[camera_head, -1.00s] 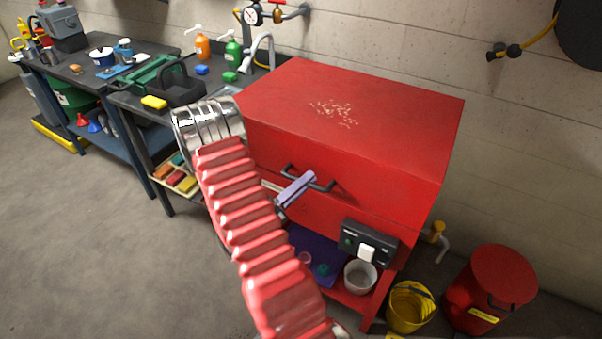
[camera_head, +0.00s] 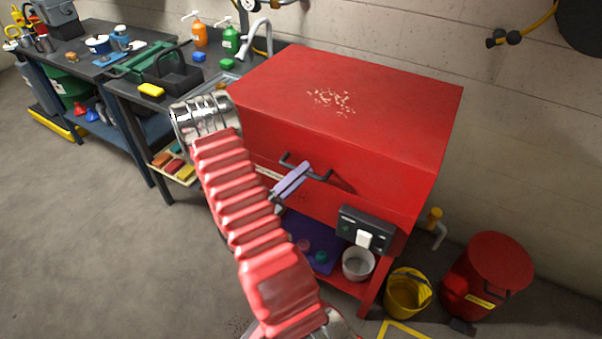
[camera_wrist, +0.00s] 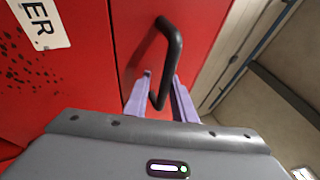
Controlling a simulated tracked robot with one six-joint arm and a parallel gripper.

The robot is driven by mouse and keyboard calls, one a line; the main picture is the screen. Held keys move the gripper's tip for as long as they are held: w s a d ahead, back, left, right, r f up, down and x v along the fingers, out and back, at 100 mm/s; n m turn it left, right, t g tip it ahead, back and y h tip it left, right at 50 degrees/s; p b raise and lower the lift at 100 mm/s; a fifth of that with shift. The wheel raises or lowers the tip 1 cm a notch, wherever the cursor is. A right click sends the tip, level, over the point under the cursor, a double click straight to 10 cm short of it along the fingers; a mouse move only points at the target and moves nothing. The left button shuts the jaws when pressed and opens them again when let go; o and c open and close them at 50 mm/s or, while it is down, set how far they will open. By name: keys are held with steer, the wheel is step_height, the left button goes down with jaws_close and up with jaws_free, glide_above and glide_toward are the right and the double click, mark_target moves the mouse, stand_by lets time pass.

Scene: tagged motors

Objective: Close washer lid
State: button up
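The red washer (camera_head: 330,110) has a large red lid with a worn patch on top. The lid looks down or nearly down, with a thin seam along its front. Its dark bar handle (camera_head: 322,177) is on the front face. My gripper (camera_head: 296,176) has lilac fingers at this handle. In the wrist view, the handle (camera_wrist: 174,45) runs down between the two spread fingers of my gripper (camera_wrist: 159,100), with some room beside the bar. Part of the handle is hidden by the fingers in the head view.
A control box (camera_head: 365,230) with a pale switch is on the washer's front right. A white bowl (camera_head: 358,264) stands on the lower shelf. A yellow bucket (camera_head: 405,298) and red bin (camera_head: 485,275) stand to the right. Workbenches line the left; floor there is clear.

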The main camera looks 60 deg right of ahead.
steer(key=shift+o, duration=0.3)
steer(key=v, duration=1.4)
steer(key=shift+w+d, duration=0.1)
